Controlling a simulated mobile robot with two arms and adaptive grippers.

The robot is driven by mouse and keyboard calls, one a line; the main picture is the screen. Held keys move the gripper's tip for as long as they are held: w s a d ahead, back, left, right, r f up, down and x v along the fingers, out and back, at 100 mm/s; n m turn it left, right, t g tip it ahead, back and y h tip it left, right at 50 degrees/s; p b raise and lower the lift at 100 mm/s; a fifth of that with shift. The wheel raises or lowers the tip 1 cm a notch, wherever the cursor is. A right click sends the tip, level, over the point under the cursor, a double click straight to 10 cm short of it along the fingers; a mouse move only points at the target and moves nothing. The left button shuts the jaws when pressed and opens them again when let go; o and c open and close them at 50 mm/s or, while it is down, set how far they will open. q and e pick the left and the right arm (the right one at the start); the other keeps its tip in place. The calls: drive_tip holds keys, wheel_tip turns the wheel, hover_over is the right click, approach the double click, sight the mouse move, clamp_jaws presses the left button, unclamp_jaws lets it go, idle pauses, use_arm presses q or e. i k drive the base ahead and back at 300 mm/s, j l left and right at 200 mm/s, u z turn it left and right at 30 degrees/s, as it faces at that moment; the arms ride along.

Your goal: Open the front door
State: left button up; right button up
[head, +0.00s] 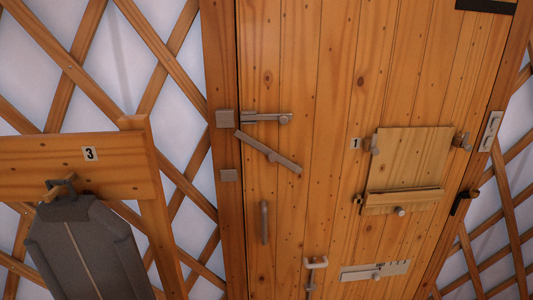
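The wooden plank door (320,110) fills the middle of the head view and appears shut in its frame (222,60). On its left side is a metal slide bolt (265,118), next to a square metal block (225,118) on the frame. Below it a flat metal bar (268,152) slopes down to the right; its left end lies near the door's edge. A vertical pull handle (264,222) is lower down. A pale hooked latch (315,264) and a plate with a small bolt (375,271) sit near the bottom. Neither gripper is in view.
A square wooden panel (410,165) labelled 1 is mounted on the door with knobs and a ledge. At left, a wooden board (50,165) labelled 3 has a dark grey item (80,250) hanging from a hook. Lattice wall (110,75) stands on both sides.

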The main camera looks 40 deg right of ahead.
sight(344, 71)
drive_tip(key=z, duration=1.8)
